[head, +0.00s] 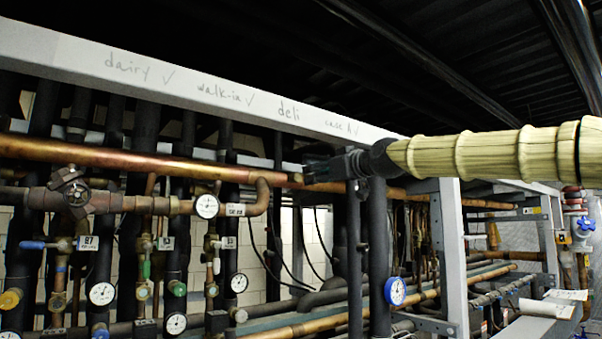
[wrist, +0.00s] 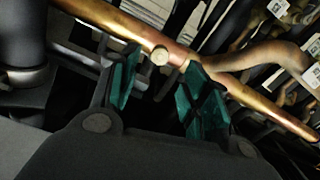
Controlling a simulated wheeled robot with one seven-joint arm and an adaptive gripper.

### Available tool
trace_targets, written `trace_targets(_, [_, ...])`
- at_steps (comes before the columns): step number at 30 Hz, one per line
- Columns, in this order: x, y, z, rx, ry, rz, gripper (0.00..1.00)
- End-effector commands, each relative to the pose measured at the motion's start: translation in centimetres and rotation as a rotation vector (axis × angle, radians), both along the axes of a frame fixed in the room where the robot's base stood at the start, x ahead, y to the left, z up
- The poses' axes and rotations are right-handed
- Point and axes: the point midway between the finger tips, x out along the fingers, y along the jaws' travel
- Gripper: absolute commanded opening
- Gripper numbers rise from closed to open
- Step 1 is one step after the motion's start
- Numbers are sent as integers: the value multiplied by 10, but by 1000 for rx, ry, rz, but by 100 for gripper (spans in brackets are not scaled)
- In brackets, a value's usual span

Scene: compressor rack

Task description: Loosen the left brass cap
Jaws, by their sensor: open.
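In the wrist view a small round brass cap (wrist: 159,55) sits on the side of a copper pipe (wrist: 215,82). My gripper (wrist: 161,80) is open, with one green-padded finger on either side of the cap's place in the picture. The fingers hold nothing, and I cannot tell whether the cap lies fully between them in depth. In the head view my gripper (head: 306,177) is beside the long copper pipe (head: 130,158), reaching in from the right. The cap is too small or hidden there to make out. I cannot tell from the wrist view whether this is the left cap.
A white beam (head: 200,80) with handwritten labels runs above the pipe. Dark vertical pipes (head: 378,250) stand just below my gripper. Valves and gauges (head: 207,205) crowd the left. A grey rack post (head: 453,260) stands to the right. A curved pipe (wrist: 265,55) passes close in the wrist view.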

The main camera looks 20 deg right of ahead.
Motion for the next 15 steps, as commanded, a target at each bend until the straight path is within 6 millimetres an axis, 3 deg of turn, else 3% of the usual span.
trace_targets(15, [62, 24, 3, 0, 0, 1, 47])
